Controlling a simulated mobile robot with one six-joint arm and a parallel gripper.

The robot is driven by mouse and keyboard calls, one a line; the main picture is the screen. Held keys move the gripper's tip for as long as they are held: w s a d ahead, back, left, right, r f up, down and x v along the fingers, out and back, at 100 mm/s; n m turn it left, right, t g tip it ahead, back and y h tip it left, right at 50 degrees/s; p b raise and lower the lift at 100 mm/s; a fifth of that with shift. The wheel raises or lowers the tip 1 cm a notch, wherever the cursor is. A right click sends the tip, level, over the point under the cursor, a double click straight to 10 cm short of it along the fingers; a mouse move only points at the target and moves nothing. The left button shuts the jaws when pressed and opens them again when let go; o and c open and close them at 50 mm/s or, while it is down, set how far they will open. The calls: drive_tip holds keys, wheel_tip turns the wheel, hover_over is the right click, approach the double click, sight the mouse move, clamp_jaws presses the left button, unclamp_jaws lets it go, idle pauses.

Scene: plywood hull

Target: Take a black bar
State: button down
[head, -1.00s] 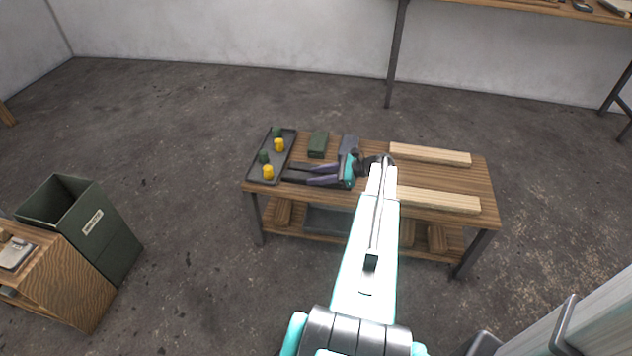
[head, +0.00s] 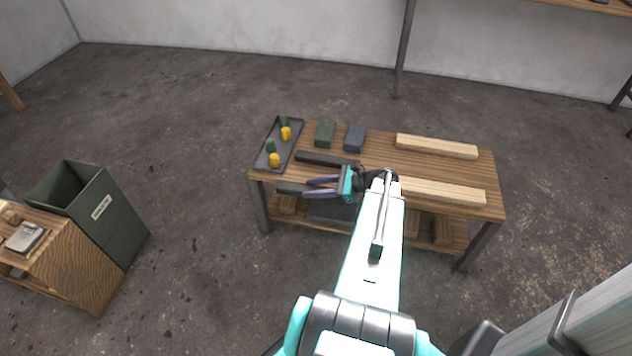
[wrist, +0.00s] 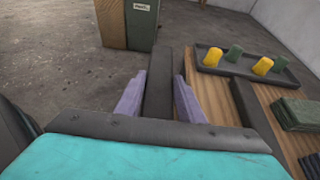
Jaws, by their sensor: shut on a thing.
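My gripper (head: 307,189) has purple fingers and is shut on a black bar (head: 288,188). In the head view the bar's end sticks out left of the fingers, in front of the bench's front edge. The wrist view shows the same bar (wrist: 158,95) between the two fingers (wrist: 159,78), with grey floor beyond it. A second black bar (head: 325,159) lies on the wooden bench (head: 440,172), behind the gripper and apart from it. It also shows in the wrist view (wrist: 242,103), right of the held bar.
A dark tray (head: 264,150) with yellow and green pieces stands at the bench's left end. A green block (head: 325,134) and a blue-grey block (head: 355,138) lie at the back. Two pale wooden beams (head: 437,147) lie at right. A green bin (head: 110,225) stands on the floor left.

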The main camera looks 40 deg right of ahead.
drive_tip(key=shift+s+a+r, duration=0.15)
drive_tip(key=shift+s+a, duration=0.3)
drive_tip(key=shift+a, duration=0.35)
drive_tip(key=shift+s+a+r, duration=0.1)
drive_tip(key=shift+s+a, duration=0.35)
drive_tip(key=shift+a, duration=0.3)
